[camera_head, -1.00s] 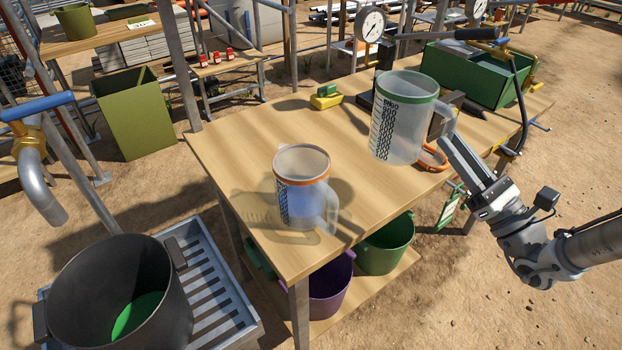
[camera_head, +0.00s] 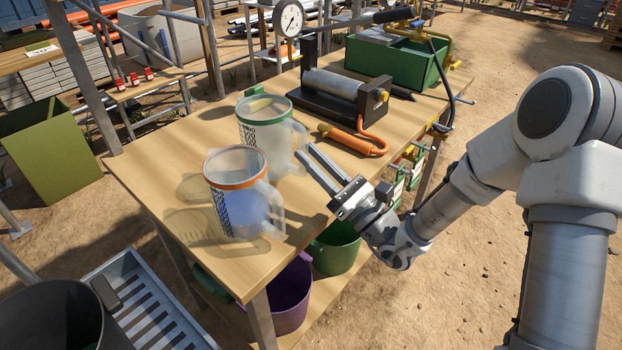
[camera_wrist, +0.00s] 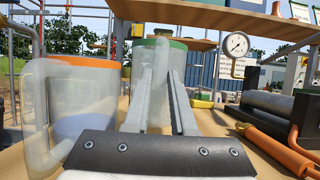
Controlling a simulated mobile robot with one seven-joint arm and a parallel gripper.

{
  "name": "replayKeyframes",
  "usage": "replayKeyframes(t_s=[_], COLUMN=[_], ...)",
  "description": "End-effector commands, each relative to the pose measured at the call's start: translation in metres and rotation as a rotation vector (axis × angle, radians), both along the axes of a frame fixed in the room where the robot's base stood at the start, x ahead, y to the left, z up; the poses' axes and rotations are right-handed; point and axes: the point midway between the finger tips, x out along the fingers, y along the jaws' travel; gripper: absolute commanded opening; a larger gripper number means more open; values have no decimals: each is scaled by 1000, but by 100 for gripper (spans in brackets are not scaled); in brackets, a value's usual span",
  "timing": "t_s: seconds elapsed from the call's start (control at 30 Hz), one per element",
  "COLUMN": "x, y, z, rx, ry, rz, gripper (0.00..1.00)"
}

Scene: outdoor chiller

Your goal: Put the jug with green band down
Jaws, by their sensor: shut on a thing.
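The jug with green band (camera_head: 262,138) is a clear, upright measuring jug on or just above the wooden table (camera_head: 150,165), behind the jug with orange band (camera_head: 232,200). A gap under its base cannot be told. My gripper (camera_head: 303,160) reaches in from the right and is shut on its handle. In the wrist view, the fingers (camera_wrist: 165,72) point at the green-banded jug (camera_wrist: 153,55), and the orange-banded jug (camera_wrist: 85,100) stands close on the left. The orange-banded jug holds some bluish liquid; the green-banded one looks empty.
A black press with a grey cylinder (camera_head: 332,84) and an orange-handled tool (camera_head: 350,140) lie right of the jugs. A pressure gauge (camera_head: 288,17) and green box (camera_head: 400,62) are behind. The table's left part is clear. Green (camera_head: 335,250) and purple (camera_head: 290,295) buckets sit below.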

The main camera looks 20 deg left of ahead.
Motion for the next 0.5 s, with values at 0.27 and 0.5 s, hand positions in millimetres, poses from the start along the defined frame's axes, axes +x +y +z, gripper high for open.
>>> replayKeyframes(t_s=[0.27,0.5], x=[0,0], y=[2,1], z=[-32,-40], rx=[0,1], ry=[0,-2], rz=[-1,-2], gripper=[0,0])
